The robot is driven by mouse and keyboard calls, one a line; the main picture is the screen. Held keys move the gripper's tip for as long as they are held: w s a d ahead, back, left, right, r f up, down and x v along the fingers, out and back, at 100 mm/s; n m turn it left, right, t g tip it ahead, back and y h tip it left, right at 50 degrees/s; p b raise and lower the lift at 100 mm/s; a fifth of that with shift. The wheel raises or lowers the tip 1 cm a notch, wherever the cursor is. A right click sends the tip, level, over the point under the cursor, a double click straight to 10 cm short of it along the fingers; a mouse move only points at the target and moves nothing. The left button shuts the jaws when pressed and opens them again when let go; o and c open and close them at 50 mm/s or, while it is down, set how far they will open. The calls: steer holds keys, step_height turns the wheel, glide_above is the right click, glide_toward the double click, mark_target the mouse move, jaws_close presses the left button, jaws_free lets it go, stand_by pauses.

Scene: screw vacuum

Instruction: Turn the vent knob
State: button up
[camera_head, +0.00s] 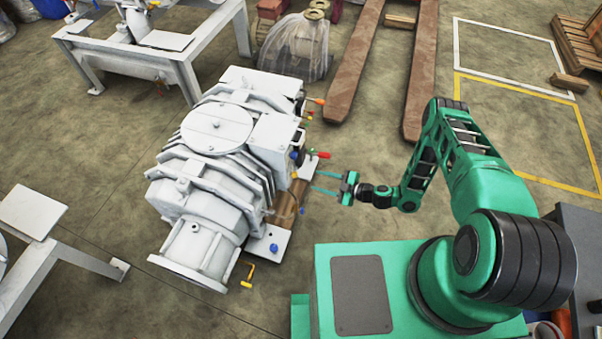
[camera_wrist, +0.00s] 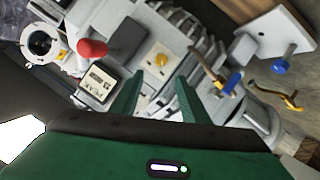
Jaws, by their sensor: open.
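A white screw vacuum pump (camera_head: 215,128) stands on the floor left of my arm, with several coloured knobs and handles on its near side. I cannot tell for certain which one is the vent knob. In the wrist view a red knob (camera_wrist: 92,48) is at upper left, a small yellow knob (camera_wrist: 161,59) lies just beyond my fingers, and a blue-handled valve (camera_wrist: 229,85) is to their right. My gripper (camera_head: 318,181) is open and empty, its fingers pointing at the pump's side. It also shows in the wrist view (camera_wrist: 157,80), with nothing between the fingertips.
A blue knob (camera_wrist: 281,66) sits on a white plate, with a yellow crank handle (camera_head: 247,274) below it. A round gauge (camera_wrist: 40,44) is at upper left in the wrist view. Brown forks (camera_head: 352,60) lie behind.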

mark_target(295, 175)
steer(key=x, duration=1.1)
steer(key=shift+f, duration=0.25)
steer(key=shift+d, duration=0.15)
